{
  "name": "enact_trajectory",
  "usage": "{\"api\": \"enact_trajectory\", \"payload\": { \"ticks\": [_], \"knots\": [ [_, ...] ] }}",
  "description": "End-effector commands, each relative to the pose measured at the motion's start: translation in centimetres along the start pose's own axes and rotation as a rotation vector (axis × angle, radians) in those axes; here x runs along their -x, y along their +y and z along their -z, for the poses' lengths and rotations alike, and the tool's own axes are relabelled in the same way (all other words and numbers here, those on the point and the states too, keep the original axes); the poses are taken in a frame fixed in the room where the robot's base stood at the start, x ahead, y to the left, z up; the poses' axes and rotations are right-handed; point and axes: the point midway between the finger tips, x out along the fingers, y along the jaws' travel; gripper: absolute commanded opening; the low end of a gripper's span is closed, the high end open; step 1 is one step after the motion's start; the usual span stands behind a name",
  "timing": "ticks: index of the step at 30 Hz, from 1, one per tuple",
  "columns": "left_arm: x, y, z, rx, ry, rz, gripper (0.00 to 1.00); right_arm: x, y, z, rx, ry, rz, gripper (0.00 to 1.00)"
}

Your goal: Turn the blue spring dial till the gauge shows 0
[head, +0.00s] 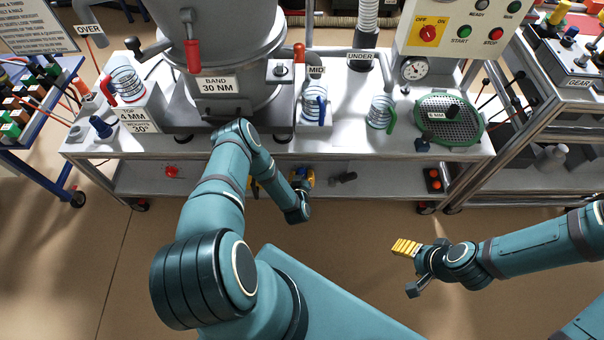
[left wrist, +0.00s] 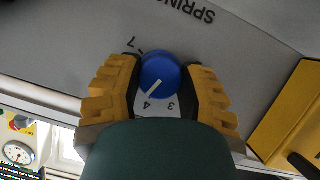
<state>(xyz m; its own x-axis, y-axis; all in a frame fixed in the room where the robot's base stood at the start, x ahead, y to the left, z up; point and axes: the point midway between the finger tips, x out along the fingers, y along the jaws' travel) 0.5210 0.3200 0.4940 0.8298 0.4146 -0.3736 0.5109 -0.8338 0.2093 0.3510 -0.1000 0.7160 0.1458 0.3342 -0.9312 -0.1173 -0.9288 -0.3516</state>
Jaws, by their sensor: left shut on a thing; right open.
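The blue spring dial (left wrist: 161,76) sits on a grey panel lettered SPRING in the left wrist view. Its white pointer line aims down-left, close to the numeral 4; 3 and 7 also show. My left gripper (left wrist: 163,88) has a yellow finger on either side of the dial and is shut on it. In the head view the dial is not visible, and my left arm hides most of that gripper. A round white gauge (head: 414,68) stands at the back right of the bench; its needle is too small to read. My right gripper (head: 408,268) is open and empty over the floor.
A large grey vessel (head: 232,50) stands on the bench behind my left arm. Springs, a green-rimmed mesh sieve (head: 462,128) and a control box (head: 455,25) are on the bench too. A yellow part (left wrist: 290,115) is close right of the left gripper. Floor around the right gripper is clear.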

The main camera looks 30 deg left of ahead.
Motion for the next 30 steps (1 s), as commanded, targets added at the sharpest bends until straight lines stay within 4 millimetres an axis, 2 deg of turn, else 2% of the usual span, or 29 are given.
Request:
{"api": "enact_trajectory", "payload": {
  "ticks": [6, 15, 30],
  "knots": [
    [0.0, 0.22, 0.05, -0.144, 0.0, 0.055, 0.04, 0.54, -0.2, -0.06, 0.0, -0.003, 0.0, 0.64],
    [-0.02, 0.12, -0.06, -0.266, -0.001, 0.108, 0.04, 0.7, -0.26, -0.09, 0.0, -0.004, 0.0, 0.64],
    [-0.01, 0.08, -0.11, -0.296, -0.002, 0.122, 0.04, 0.72, -0.27, -0.09, 0.0, -0.004, 0.0, 0.64]
  ]
}}
